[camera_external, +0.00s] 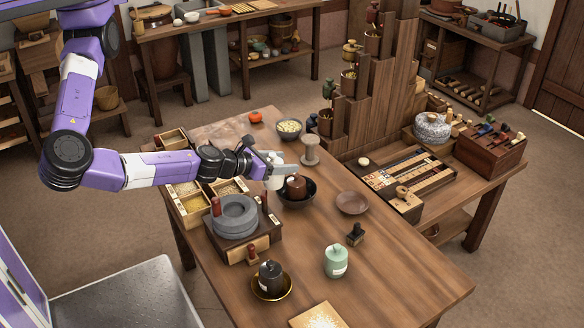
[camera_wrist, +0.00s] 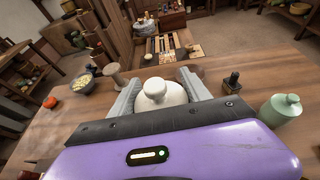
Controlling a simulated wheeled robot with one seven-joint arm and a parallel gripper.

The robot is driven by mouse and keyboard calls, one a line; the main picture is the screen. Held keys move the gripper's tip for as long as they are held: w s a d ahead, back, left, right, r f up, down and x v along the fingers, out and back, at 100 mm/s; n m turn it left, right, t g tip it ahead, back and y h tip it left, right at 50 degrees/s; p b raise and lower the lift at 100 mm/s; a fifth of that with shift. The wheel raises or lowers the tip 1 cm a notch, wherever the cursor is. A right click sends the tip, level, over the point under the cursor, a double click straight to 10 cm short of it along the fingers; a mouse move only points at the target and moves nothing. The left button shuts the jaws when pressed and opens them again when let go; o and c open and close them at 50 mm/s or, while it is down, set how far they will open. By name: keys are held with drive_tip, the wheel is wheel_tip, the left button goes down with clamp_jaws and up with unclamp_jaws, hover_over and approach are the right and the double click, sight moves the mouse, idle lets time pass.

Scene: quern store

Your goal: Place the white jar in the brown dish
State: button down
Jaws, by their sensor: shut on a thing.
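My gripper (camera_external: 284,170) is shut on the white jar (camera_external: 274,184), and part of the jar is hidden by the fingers. In the wrist view the round lidded white jar (camera_wrist: 160,94) sits between the two grey fingers. The jar is beside the dark bowl that holds a brown jar; I cannot tell its exact height above the table. The brown dish (camera_external: 352,203) is shallow and empty. It lies on the table to the right of the gripper and the dark bowl.
The dark bowl (camera_external: 298,201) holds a brown jar (camera_external: 296,186). A wooden spool (camera_external: 310,150) stands behind the gripper. A dark stamp (camera_external: 355,235) and a green jar (camera_external: 336,262) stand in front of the dish. A stone quern (camera_external: 235,215) is at left. The table's front right is clear.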

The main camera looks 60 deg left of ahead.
drive_tip(key=a+r+p, duration=0.2)
drive_tip(key=a+r, duration=0.2)
drive_tip(key=a, duration=0.3)
drive_tip(key=w+a+f+m+g+h, duration=0.1)
drive_tip(key=w+a+f+m+h, duration=0.25)
drive_tip(key=f, duration=0.25)
drive_tip(key=w+a+f+m+h, duration=0.2)
drive_tip(key=a+f, duration=0.3)
drive_tip(key=f, duration=0.1)
drive_tip(key=w+a+r+h+b, duration=0.1)
drive_tip(key=w+r, duration=0.2)
drive_tip(key=w, duration=0.6)
drive_tip(key=w+r+h+b, duration=0.15)
drive_tip(key=w+r, duration=0.25)
drive_tip(key=w, duration=0.6)
drive_tip(key=w+d+r+b, duration=0.1)
drive_tip(key=w+d+r, duration=0.15)
drive_tip(key=d, duration=0.25)
drive_tip(key=w+d+r, duration=0.2)
drive_tip(key=d+r, duration=0.1)
drive_tip(key=d, duration=0.3)
drive_tip(key=m+g+b, duration=0.1)
drive_tip(key=m+b, duration=0.1)
drive_tip(key=b, duration=0.2)
hover_over(362, 207)
drive_tip(key=shift+f, duration=9.75)
